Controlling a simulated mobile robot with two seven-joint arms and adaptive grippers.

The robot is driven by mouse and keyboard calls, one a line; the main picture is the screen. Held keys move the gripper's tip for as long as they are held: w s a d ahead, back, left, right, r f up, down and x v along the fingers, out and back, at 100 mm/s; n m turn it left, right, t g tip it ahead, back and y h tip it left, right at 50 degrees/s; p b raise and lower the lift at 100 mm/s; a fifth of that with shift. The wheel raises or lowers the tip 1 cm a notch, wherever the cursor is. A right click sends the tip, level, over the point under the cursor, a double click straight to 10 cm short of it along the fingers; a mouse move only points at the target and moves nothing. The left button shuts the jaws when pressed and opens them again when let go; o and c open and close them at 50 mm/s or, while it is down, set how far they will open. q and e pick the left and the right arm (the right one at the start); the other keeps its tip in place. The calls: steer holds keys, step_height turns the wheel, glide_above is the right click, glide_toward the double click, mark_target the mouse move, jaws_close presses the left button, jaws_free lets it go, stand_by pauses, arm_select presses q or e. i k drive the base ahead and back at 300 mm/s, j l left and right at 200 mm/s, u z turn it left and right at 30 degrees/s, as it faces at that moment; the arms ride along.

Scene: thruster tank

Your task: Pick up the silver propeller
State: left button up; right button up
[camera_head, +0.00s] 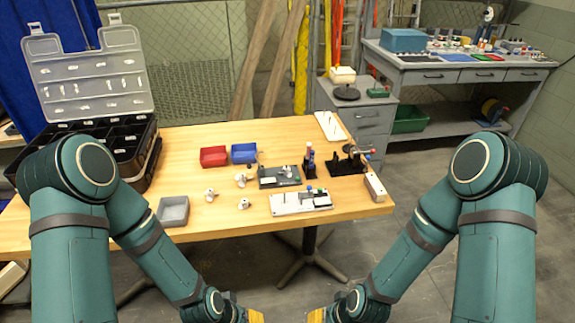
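Several small silver-white parts lie on the wooden table: one at the left (210,195), one farther back (240,180) and one nearer the front (243,204). They look like small propellers or thruster pieces, but are too small to tell which is the silver propeller. My two arms reach down on either side to the bottom edge, in front of the table. Only yellow end parts of the arms show there, cut off by the frame. No gripper fingers are visible, and both arms' ends are well apart from the small parts.
The table (340,206) carries a red bin (213,156), a blue bin (244,153), a grey tray (173,211), a grey fixture (279,177), a white fixture (301,202) and a black stand (346,162). An open black case (124,140) stands at the left. The table's front edge is mostly clear.

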mark_target(210, 192)
steer(key=i+j+z, duration=0.2)
steer(key=j, duration=0.2)
steer(key=k+j, duration=0.4)
steer(key=k, duration=0.15)
steer(key=k+j, duration=0.45)
steer(key=k, duration=0.05)
